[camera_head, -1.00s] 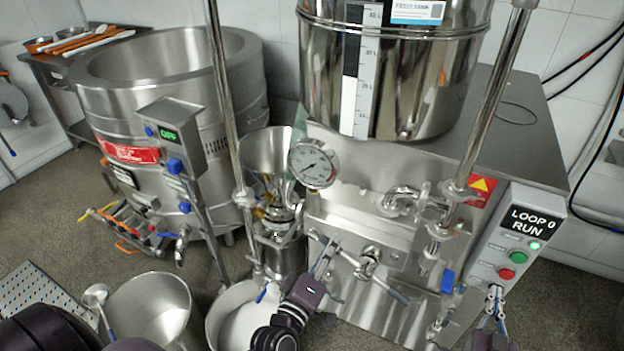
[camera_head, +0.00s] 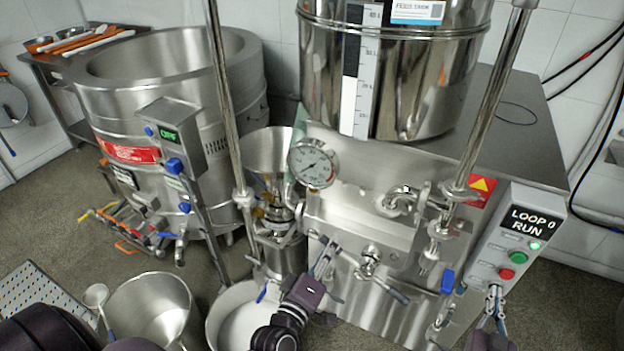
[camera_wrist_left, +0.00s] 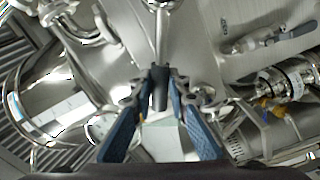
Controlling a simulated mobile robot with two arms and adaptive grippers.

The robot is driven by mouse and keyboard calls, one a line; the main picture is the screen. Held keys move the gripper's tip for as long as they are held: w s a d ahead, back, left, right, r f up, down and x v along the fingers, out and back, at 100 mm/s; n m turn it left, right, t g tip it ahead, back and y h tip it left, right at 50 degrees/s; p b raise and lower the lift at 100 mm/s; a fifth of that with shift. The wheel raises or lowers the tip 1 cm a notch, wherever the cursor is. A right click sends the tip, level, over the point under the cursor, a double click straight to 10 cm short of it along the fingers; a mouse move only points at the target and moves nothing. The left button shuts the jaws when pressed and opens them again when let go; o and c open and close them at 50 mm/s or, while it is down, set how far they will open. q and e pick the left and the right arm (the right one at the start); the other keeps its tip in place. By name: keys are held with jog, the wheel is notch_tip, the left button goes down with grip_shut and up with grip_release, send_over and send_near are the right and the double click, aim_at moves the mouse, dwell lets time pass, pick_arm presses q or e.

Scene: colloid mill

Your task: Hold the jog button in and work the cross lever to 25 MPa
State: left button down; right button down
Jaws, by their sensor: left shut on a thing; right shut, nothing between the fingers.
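The steel cross lever (camera_head: 369,262) sits on the front of the machine, with grey grips on its arms. My left gripper (camera_head: 323,264) is shut on one lever grip. In the left wrist view this dark grip (camera_wrist_left: 160,88) stands between the blue fingers. The round pressure gauge (camera_head: 314,163) is above and to the left of the lever; its scale is too small to read. The control box (camera_head: 519,240) at the right has a display reading LOOP 0 RUN. My right gripper (camera_head: 494,291) is shut and empty at the box's lower end. Its fingers hide the jog button there, so contact is unclear.
A green button (camera_head: 516,257) and a red button (camera_head: 506,273) are just above my right fingertips. A blue-handled valve (camera_head: 447,281) stands between the lever and the box. A steel pot (camera_head: 155,310) and a white bucket (camera_head: 238,312) stand low at the left.

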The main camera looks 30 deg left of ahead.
pick_arm(q)
jog(key=shift+a, duration=0.1)
pick_arm(e)
jog(key=shift+r, duration=0.15)
jog(key=s, duration=0.7)
dwell(0.3)
pick_arm(q)
jog(key=c, duration=1.7)
grip_release()
jog(key=shift+w+f, duration=0.1)
jog(key=shift+s+p, duration=0.8)
jog(key=shift+s, duration=3.8)
pick_arm(e)
jog(key=shift+r, duration=0.65)
